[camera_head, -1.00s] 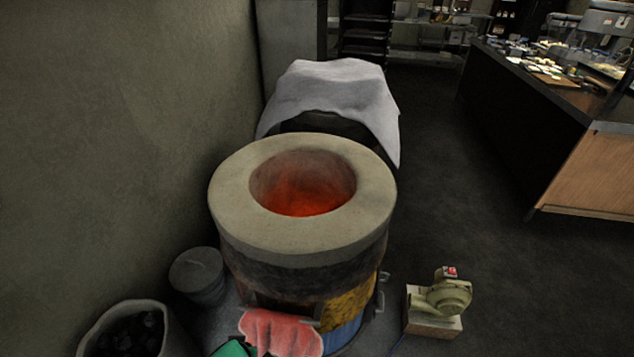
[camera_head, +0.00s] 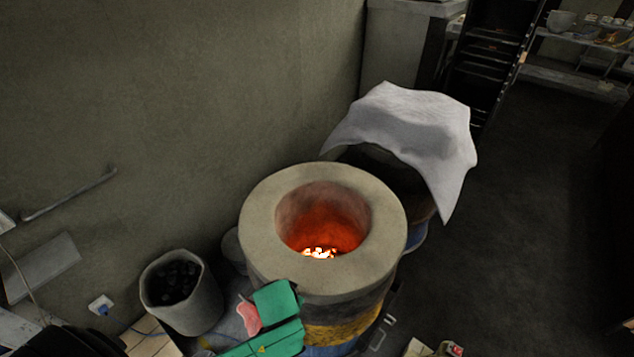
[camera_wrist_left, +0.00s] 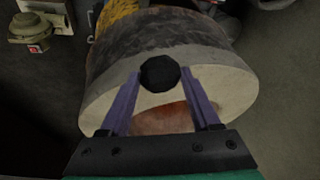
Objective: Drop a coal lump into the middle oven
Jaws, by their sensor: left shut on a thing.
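The open barrel oven (camera_head: 259,213) has a thick pale rim and a glowing red inside, with bright embers (camera_head: 319,253) low in it. My left gripper (camera_wrist_left: 160,77) is shut on a dark coal lump (camera_wrist_left: 159,73), held between its two purple fingertips. In the wrist view the lump shows against the pale rim (camera_wrist_left: 225,92), with the reddish opening (camera_wrist_left: 163,119) between the fingers. In the head view the green part of my left arm is at the oven's near side; the lump and fingertips cannot be made out there. My right gripper is not in view.
A grey bucket of coal (camera_head: 197,312) stands left of the oven, by the wall. Behind the oven is another barrel under a white cloth (camera_head: 415,125). A blower (camera_head: 450,349) is at the lower right; dark floor beyond is clear.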

